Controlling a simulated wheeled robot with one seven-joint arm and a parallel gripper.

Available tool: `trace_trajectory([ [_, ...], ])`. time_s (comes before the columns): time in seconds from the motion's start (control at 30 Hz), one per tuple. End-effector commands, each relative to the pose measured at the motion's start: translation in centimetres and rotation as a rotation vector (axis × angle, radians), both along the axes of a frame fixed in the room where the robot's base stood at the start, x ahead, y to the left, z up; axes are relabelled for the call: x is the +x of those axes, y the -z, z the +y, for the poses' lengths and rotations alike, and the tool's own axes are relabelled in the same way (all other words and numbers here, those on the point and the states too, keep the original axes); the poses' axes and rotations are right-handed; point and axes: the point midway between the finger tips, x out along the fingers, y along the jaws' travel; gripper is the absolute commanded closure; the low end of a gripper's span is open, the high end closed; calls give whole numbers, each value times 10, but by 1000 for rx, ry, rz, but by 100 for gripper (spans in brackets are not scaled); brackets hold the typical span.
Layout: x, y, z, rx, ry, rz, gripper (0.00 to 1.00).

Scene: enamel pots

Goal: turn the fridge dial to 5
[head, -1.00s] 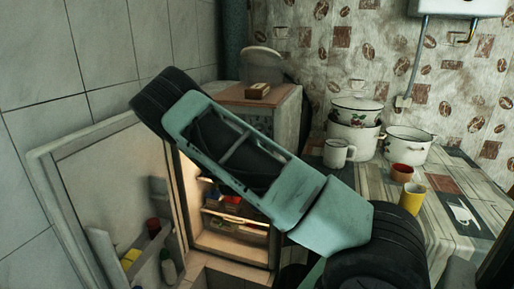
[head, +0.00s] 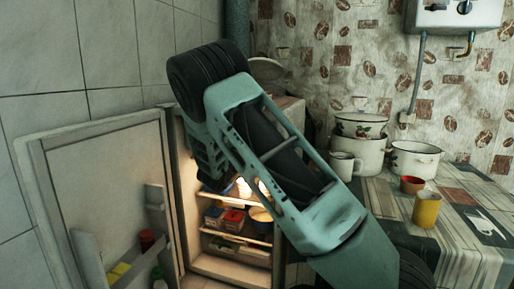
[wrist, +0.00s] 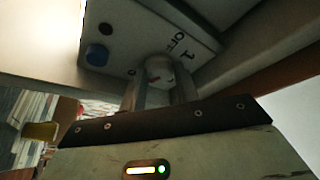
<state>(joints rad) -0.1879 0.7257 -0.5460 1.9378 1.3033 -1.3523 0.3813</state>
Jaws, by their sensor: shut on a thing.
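The fridge (head: 225,268) stands open and lit inside in the head view; my arm crosses in front of it and hides the dial and my gripper there. In the wrist view, the pale round dial (wrist: 158,66) sits on a light control panel (wrist: 118,28). The markings "OFF" and "1" show beside it, with a small red mark on the dial's face. My gripper (wrist: 159,84) has one finger on each side of the dial and is shut on it. The number 5 is not readable from here.
The fridge door (head: 95,185) hangs open at the left. Food boxes (head: 228,218) stand on the fridge shelves. At the right, enamel pots (head: 415,160), a red cup (head: 412,185) and a yellow cup (head: 427,210) stand on the table.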

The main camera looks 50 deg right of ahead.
Motion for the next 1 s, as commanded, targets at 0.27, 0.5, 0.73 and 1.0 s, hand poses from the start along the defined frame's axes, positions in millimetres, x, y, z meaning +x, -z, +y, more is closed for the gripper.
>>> trace_trajectory([
  [0.27,0,1,0,20,0,-40,92],
  [0.5,0,0,0,19,0,-42,92],
  [0.73,0,0,0,19,0,-42,48],
  [1.0,0,0,1,18,0,-41,48],
])
